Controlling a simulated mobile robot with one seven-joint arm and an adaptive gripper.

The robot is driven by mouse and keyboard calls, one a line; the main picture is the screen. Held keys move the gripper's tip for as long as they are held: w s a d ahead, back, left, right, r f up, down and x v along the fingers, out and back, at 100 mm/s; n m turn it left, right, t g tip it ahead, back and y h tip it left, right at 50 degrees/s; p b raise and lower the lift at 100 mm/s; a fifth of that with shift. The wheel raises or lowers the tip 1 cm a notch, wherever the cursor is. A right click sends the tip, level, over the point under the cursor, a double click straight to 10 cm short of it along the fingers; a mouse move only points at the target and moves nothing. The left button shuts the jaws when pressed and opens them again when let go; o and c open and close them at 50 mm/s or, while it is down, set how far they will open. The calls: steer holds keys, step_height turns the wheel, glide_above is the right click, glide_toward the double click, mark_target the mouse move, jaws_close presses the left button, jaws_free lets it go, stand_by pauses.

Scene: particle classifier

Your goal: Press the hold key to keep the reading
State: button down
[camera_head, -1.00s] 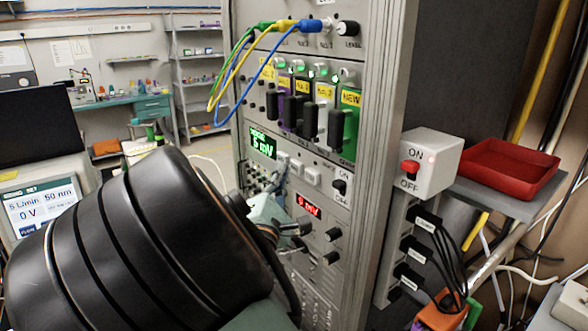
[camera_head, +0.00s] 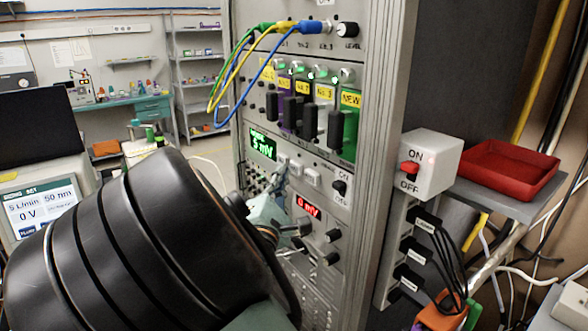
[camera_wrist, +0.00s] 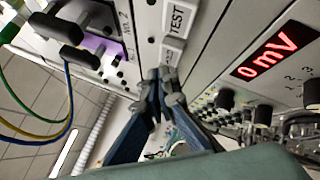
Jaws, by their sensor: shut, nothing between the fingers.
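A row of pale keys (camera_head: 312,176) sits on the rack panel, right of the green display (camera_head: 263,144) reading about 5 mV. In the wrist view one key reads TEST (camera_wrist: 180,18). The neighbouring pale key (camera_wrist: 171,50) is partly covered by my fingertips and I cannot read its label; I cannot tell which key is hold. My gripper (camera_wrist: 166,84) is shut and empty, its tips at or just in front of this key; contact is unclear. In the head view its tips (camera_head: 281,172) are by the left end of the row.
A red display (camera_head: 307,207) reads 0 mV, with knobs (camera_head: 333,236) nearby. Coloured cables (camera_head: 238,75) loop at the rack's upper left. An ON/OFF switch box (camera_head: 432,163) and red tray (camera_head: 508,170) stand at the right.

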steer(key=shift+d, duration=0.15)
steer(key=shift+w+d, duration=0.25)
steer(key=shift+w+d+b, duration=0.45)
steer(key=shift+d, duration=0.3)
stand_by(1.3)
steer(key=shift+a, duration=0.1)
steer(key=shift+s+a+p, duration=0.3)
steer(key=shift+s+a, duration=0.45)
steer(key=shift+a, duration=0.25)
steer(key=shift+s+a+p, duration=0.2)
steer(key=shift+s+a, duration=0.5)
steer(key=shift+a, duration=0.35)
steer(key=shift+s+a+p, duration=0.15)
steer(key=shift+s+a, duration=0.55)
steer(key=shift+a, duration=0.35)
